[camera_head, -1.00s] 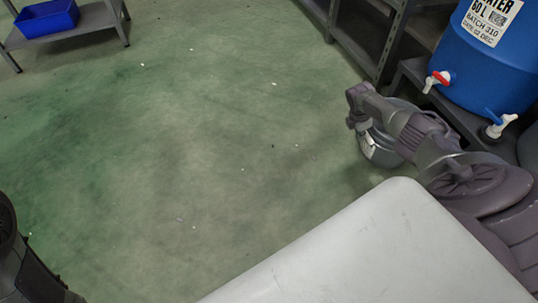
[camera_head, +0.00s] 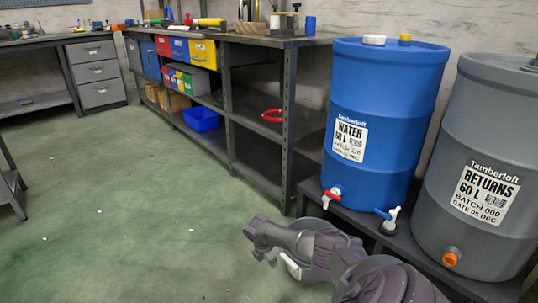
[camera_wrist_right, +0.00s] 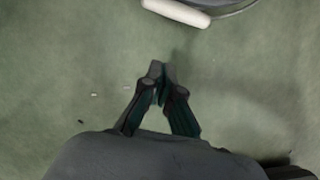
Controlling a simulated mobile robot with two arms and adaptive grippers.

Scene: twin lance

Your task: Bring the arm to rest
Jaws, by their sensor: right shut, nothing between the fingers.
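My right arm (camera_head: 310,250) comes in from the bottom right in the head view, folded low in front of the drum shelf. Its fingers are hard to make out there. In the wrist view my right gripper (camera_wrist_right: 159,75) is shut, its fingertips together with nothing between them, over bare green floor. My left gripper is not in view.
A blue water drum (camera_head: 375,120) and a grey returns drum (camera_head: 480,170) stand on a low dark shelf (camera_head: 350,215), close to my right arm. A shelved workbench (camera_head: 287,130) runs behind. The green floor (camera_head: 120,220) at left is clear.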

